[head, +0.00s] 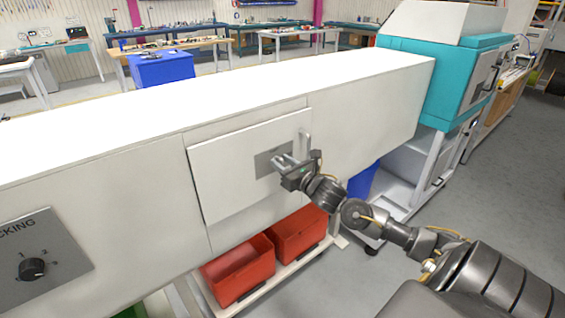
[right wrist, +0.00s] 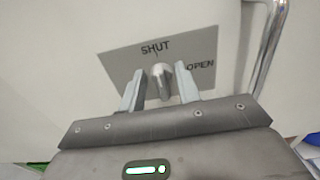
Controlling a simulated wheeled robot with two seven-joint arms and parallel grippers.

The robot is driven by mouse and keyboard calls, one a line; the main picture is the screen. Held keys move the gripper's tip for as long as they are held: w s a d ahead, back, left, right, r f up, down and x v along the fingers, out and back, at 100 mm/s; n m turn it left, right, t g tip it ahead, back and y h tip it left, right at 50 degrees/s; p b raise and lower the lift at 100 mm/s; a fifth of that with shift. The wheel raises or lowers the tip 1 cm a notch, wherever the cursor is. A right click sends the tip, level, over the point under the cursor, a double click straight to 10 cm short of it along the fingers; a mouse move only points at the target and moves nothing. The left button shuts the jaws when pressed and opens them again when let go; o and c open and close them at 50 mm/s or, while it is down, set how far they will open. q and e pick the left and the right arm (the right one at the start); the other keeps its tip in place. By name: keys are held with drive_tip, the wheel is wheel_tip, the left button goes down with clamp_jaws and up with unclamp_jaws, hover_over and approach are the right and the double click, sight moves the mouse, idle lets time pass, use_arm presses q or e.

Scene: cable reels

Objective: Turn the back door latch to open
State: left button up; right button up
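The back door (head: 235,165) is a white panel in the side of the long white machine. A grey latch plate (head: 266,161) sits on it, and in the right wrist view the plate (right wrist: 118,65) reads SHUT at the top and OPEN at the right. The silver latch knob (right wrist: 161,82) points up towards SHUT. My right gripper (right wrist: 159,88) is open, with one finger on each side of the knob; I cannot tell whether either touches it. In the head view my right gripper (head: 283,162) is in front of the plate and hides the knob. My left gripper is not in view.
A metal door handle (right wrist: 272,45) stands just right of the plate. Red bins (head: 240,272) sit on a low trolley below the door. A panel with a black dial (head: 33,268) is at the left. A teal machine (head: 450,75) adjoins the far right end.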

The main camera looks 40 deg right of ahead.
drive_tip(key=c, duration=0.7)
drive_tip(key=shift+o, duration=0.2)
drive_tip(key=shift+m, duration=0.3)
drive_tip(key=shift+d+f+m+p, duration=0.2)
drive_tip(key=shift+m+p, duration=0.75)
drive_tip(key=shift+m, duration=1.9)
drive_tip(key=shift+d+f+m+p, duration=0.15)
drive_tip(key=shift+m+p, duration=0.8)
drive_tip(key=shift+m, duration=1.95)
drive_tip(key=shift+d+f+m+p, duration=0.2)
drive_tip(key=shift+m+p, duration=0.75)
drive_tip(key=shift+m, duration=1.9)
